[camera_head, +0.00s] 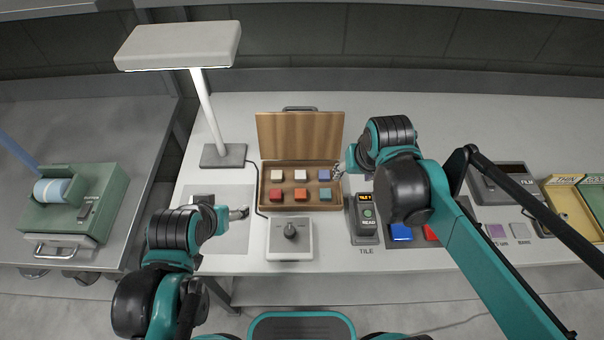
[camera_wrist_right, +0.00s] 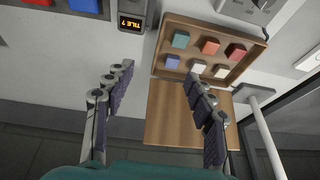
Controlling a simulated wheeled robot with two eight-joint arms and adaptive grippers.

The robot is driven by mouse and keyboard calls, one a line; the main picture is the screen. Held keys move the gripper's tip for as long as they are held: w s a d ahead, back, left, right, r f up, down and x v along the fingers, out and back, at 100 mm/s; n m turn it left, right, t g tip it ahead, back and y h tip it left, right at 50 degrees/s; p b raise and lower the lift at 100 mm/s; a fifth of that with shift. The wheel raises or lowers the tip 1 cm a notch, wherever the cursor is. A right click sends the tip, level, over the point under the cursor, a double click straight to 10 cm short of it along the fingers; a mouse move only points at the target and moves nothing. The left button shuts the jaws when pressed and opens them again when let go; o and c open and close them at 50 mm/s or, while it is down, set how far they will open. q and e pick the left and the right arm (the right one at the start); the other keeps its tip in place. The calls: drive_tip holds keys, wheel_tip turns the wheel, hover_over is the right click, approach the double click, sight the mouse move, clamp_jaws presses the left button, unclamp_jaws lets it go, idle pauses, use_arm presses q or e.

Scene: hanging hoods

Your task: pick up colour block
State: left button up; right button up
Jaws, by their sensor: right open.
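An open wooden case (camera_head: 262,187) on the table holds colour blocks in two rows. The front row has a red block (camera_head: 276,196), an orange block (camera_head: 300,194) and a teal block (camera_head: 325,194). My right gripper (camera_head: 339,171) is at the case's right edge, beside the blue block. In the right wrist view it (camera_wrist_right: 160,72) is open and empty, with the blue block (camera_wrist_right: 172,62) beyond the fingertips. My left gripper (camera_head: 242,212) is left of the case; its jaws are too small to read.
A lamp (camera_head: 180,47) stands at the left. A grey knob box (camera_head: 290,238) is in front of the case. A tile reader (camera_head: 366,217) stands right of it, beside a dark tray with blue and red tiles. The raised lid (camera_head: 300,135) stands behind the blocks.

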drive_tip(key=w+a+f+g+p, duration=0.1)
drive_tip(key=w+a+g, duration=0.1)
drive_tip(key=w+a, duration=0.4)
drive_tip(key=g+p, duration=0.1)
drive_tip(key=g, duration=0.1)
approach(300, 173)
drive_tip(key=shift+s+f+h, duration=0.1)
drive_tip(key=shift+s+h, duration=0.05)
drive_tip(key=shift+h, duration=0.15)
drive_tip(key=f, duration=0.3)
drive_tip(key=shift+a+f+b, duration=0.2)
drive_tip(key=shift+a+b, duration=0.05)
drive_tip(key=shift+b, duration=0.15)
drive_tip(key=f, duration=0.1)
drive_tip(key=f+b, duration=0.1)
drive_tip(key=f, duration=0.1)
drive_tip(key=f+b, duration=0.1)
drive_tip(key=f, duration=0.1)
drive_tip(key=shift+w, duration=0.4)
drive_tip(key=shift+c, duration=1.2)
drive_tip(key=c, duration=1)
